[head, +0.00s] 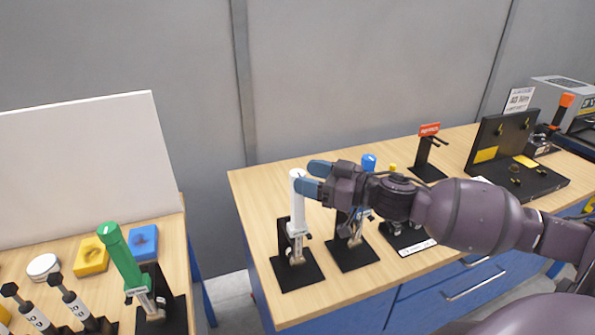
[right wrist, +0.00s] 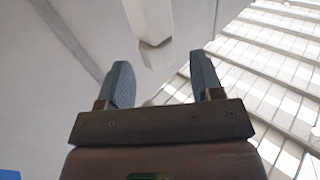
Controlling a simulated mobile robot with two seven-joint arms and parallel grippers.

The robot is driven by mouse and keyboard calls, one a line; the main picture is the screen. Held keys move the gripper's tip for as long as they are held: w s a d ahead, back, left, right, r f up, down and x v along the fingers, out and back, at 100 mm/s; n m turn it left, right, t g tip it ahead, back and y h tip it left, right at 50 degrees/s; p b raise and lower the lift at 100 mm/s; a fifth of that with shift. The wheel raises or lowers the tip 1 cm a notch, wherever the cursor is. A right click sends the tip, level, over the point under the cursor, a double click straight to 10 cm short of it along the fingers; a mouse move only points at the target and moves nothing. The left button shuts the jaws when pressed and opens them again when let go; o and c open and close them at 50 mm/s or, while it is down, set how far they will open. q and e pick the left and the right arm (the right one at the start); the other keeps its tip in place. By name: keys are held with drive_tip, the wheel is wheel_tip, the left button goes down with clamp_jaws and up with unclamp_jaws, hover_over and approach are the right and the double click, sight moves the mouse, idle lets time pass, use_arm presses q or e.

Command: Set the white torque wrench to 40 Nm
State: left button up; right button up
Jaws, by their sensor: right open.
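The white torque wrench (head: 298,208) stands upright in a black stand (head: 298,268) at the left end of the wooden bench. My right gripper (head: 314,178) is open at the top of its white handle. Its blue fingertips lie close to the handle; the head view does not show whether they touch it. In the right wrist view the white handle (right wrist: 150,22) hangs in from the top, beyond and between the two open fingers (right wrist: 160,85). A sign (head: 519,100) stands at the back right, its text too small to read surely. My left gripper is not in view.
A blue-handled wrench (head: 369,162) stands just right of the white one, partly behind my right arm. A green-handled wrench (head: 120,258) stands on the separate left bench. A black board (head: 502,143) and a red-topped stand (head: 429,142) are farther right. A gap separates the benches.

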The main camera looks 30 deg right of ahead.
sight(305, 175)
drive_tip(key=shift+x, duration=1.55)
drive_tip(key=shift+d, duration=0.1)
drive_tip(key=c, duration=0.9)
